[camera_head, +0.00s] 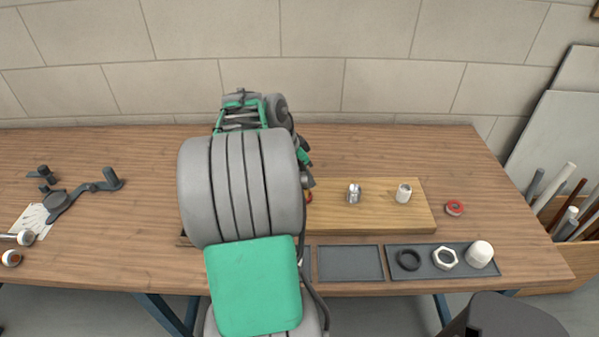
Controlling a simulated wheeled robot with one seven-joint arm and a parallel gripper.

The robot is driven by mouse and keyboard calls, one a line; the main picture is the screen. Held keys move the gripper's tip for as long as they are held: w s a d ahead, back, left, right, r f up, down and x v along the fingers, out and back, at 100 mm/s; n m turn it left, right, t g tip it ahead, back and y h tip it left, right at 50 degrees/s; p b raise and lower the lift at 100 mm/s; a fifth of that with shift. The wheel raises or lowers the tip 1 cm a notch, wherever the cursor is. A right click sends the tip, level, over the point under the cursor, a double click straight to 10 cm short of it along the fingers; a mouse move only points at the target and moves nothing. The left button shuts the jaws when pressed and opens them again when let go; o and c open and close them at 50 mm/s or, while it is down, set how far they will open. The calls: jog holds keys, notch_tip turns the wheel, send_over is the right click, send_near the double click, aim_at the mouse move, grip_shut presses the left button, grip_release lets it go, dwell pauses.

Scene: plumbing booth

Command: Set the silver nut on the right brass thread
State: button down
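A silver hex nut (446,258) lies in the dark right-hand tray, between a black ring and a white cap. A wooden board (330,222) lies on the bench with a small silver fitting (354,193) and a pale, whitish fitting (404,193) standing on it. A reddish ring-like piece (308,197) shows at the edge of my arm. I cannot make out a brass colour on these fittings. My arm covers the left part of the board. My gripper's fingers are hidden behind the arm, so I cannot see whether they hold anything.
The right-hand tray (402,277) also holds the black ring (408,260) and white cap (480,254). An empty dark tray (350,263) is left of it. A red round piece (454,208) lies right of the board. Dark tools (68,197) lie far left. A pipe crate stands right.

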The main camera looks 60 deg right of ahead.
aim_at(303, 184)
jog(key=shift+w+f+b, duration=0.1)
jog(key=shift+f+b, duration=1.2)
jog(key=shift+f, duration=0.5)
jog(key=m, duration=0.2)
jog(key=m+g+y, duration=0.1)
jog(key=m, duration=0.2)
jog(key=shift+f+y, duration=0.15)
jog(key=shift+y, duration=0.15)
jog(key=shift+c, duration=0.7)
grip_release()
jog(key=shift+r+p, duration=2.1)
jog(key=shift+r, duration=0.45)
